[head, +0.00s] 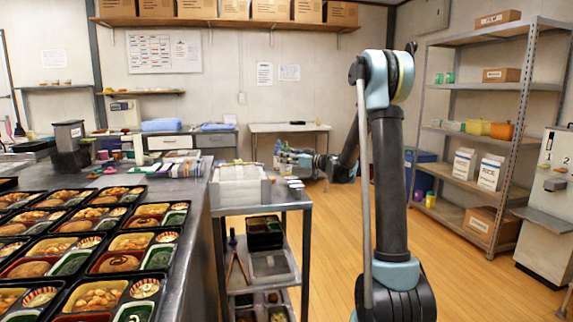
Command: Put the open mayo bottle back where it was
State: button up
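My gripper (285,157) is at the end of my arm, just beyond the right back of the steel cart (292,201). It points left and looks small from here. A small pale, upright shape (277,147) shows at its fingertips. It may be a bottle, but it is too small to tell, and so is whether the fingers close on it. I cannot make out a mayo bottle for certain anywhere else.
Several filled bento trays (122,261) cover the steel counter (190,225) at left. The cart top holds a white container (240,188); black trays (264,232) sit below. A metal shelf (491,118) stands at right. The wooden floor (470,280) between is clear.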

notch_tip(320, 180, down, 2)
jog(key=o, duration=0.6)
